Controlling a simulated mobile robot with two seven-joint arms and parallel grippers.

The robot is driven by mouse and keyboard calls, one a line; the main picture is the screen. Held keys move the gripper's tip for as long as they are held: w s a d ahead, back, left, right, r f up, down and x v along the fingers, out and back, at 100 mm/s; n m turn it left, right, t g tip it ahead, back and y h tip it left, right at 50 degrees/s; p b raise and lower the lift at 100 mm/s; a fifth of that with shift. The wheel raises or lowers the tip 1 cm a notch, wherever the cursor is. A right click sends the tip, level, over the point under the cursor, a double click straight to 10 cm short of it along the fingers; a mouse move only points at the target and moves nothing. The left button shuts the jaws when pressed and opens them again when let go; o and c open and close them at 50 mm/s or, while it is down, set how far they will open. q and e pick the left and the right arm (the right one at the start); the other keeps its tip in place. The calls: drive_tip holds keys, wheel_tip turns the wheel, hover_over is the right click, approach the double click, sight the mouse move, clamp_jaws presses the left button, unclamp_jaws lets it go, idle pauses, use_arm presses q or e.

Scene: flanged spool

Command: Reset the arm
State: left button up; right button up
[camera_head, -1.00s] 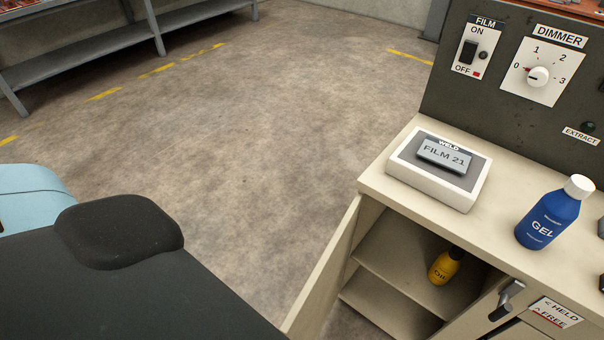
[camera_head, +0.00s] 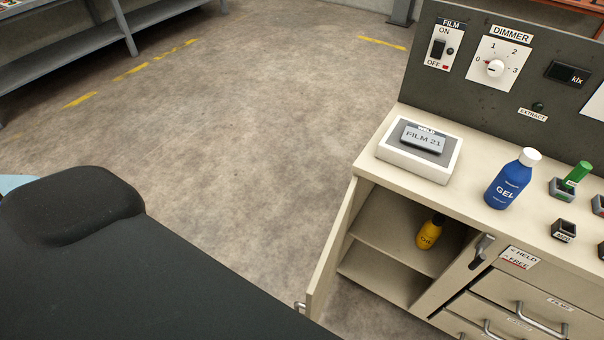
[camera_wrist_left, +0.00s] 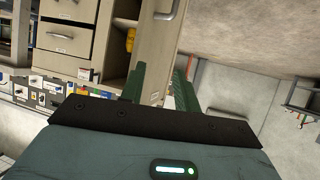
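My left gripper (camera_wrist_left: 158,86) shows in the left wrist view with its two dark green fingers apart and nothing seen between them. The picture there is upside down, with the floor at the top. Beyond the fingers is the beige cabinet (camera_wrist_left: 112,42) with its open door (camera_wrist_left: 160,35). Neither gripper shows in the head view. A large dark part and a light blue piece at the lower left there look like my own body. My right gripper is in neither view.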

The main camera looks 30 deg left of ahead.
use_arm(q)
wheel_tip(320, 180, up, 8)
drive_tip(key=s+d+g+y+p, duration=0.1)
drive_tip(key=g+p, duration=0.2)
drive_tip(key=shift+s+d+f+n, duration=0.15)
drive_tip(key=shift+s+f+n, duration=0.1)
drive_tip(key=shift+s+n, duration=0.15)
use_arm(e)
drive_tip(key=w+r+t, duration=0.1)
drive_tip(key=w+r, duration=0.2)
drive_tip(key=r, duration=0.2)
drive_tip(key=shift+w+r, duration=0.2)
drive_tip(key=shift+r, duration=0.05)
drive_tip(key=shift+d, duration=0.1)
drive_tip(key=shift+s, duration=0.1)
